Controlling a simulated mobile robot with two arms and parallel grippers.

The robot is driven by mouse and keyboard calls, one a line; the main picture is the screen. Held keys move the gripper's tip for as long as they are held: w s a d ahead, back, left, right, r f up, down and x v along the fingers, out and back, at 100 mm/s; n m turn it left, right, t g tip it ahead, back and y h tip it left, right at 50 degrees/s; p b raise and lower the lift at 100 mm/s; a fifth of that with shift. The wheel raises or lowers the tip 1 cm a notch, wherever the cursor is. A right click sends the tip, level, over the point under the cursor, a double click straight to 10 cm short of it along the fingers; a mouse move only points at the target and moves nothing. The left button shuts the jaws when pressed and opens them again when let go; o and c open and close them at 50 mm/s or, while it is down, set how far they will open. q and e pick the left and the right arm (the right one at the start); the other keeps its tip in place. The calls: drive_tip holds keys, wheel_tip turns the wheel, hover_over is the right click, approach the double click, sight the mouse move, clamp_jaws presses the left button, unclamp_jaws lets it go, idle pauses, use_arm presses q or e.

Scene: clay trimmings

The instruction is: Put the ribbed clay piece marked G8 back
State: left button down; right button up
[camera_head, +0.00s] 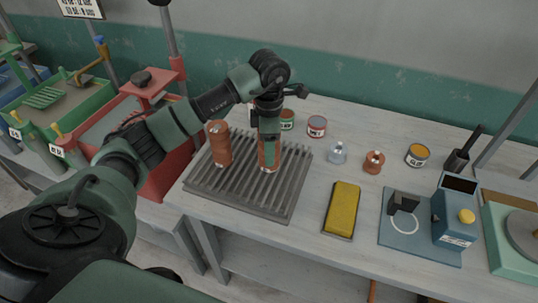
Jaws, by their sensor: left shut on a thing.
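My left gripper (268,150) points straight down over the grey slatted rack (236,202). It is shut on an orange-brown clay piece (264,161), upright at the rack, and its fingers hide much of the piece. A small pale mark shows near the piece's lower end, too small to read. I cannot tell whether its base touches the slats. A second orange-brown clay piece (219,143) stands upright on the rack to the left, apart from the gripper. No G8 mark is legible on either piece. My right gripper is out of view.
A yellow block (342,209) and a blue device (455,212) lie further right. A red bin (160,178) is left of the rack. Bare bench shows between rack and block.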

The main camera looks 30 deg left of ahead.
use_arm(q)
wheel_tip(320, 180, down, 4)
drive_tip(key=shift+r+p, duration=0.2)
drive_tip(key=shift+p, duration=0.35)
drive_tip(key=shift+f, duration=0.1)
drive_tip(key=shift+f, duration=0.15)
drive_tip(key=c, duration=0.5)
unclamp_jaws()
drive_tip(key=shift+s, duration=0.1)
